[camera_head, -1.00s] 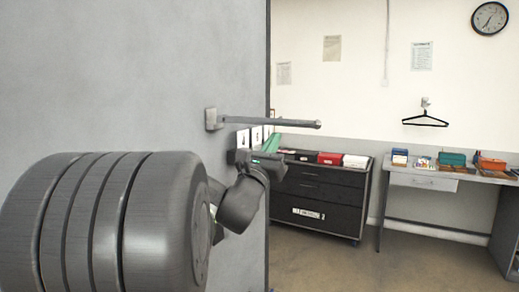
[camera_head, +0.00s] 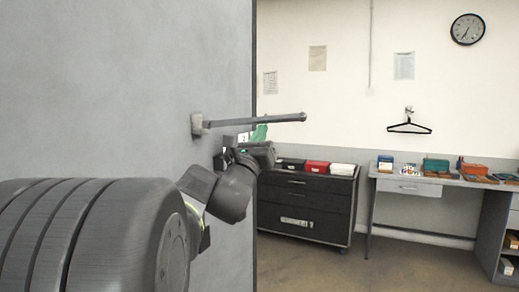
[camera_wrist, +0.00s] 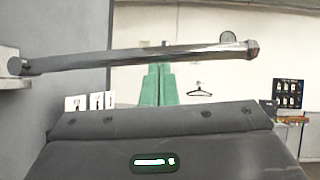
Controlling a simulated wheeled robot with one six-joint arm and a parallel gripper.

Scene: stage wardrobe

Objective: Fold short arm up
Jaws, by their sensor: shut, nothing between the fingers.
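The short arm (camera_head: 255,121) is a grey metal rod with a knobbed end. It sticks out level from a bracket (camera_head: 197,124) on the grey wall. In the wrist view the short arm (camera_wrist: 140,58) crosses the upper picture.
The grey wall (camera_head: 120,70) stands close on the left. A dark drawer cabinet (camera_head: 305,205) with boxes on top is beyond it. A desk (camera_head: 450,184) with several boxes and a hanger (camera_head: 409,127) on the back wall are at right. The floor between is open.

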